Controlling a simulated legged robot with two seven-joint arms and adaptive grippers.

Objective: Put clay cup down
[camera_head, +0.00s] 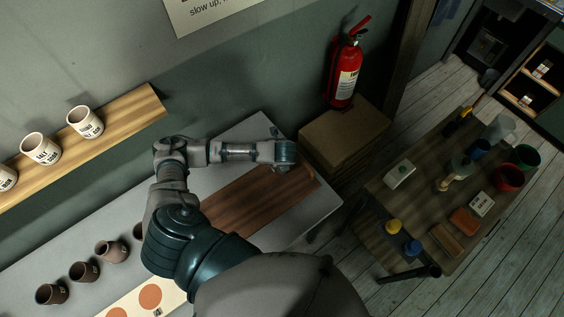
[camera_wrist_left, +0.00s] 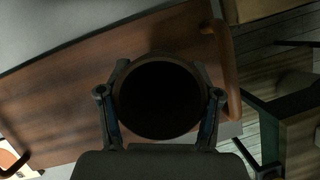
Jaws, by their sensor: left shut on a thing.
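In the left wrist view a dark round clay cup (camera_wrist_left: 158,98), seen from above into its black opening, sits between the two fingers of my left gripper (camera_wrist_left: 160,72). The gripper is shut on it. Under it is a brown wooden tray (camera_wrist_left: 65,95) with raised handles at its ends. In the head view my left gripper (camera_head: 286,162) is over the far right end of the tray (camera_head: 240,204); the held cup is mostly hidden there. I cannot tell whether the cup touches the tray. My right gripper is not in view.
Several dark clay cups (camera_head: 110,251) stand in a row on the grey table (camera_head: 45,262), by a card with orange circles (camera_head: 150,297). White cups (camera_head: 84,122) stand on a wall shelf. Cardboard boxes (camera_head: 345,135) bear a fire extinguisher (camera_head: 345,82). A cluttered wooden table (camera_head: 432,208) is at right.

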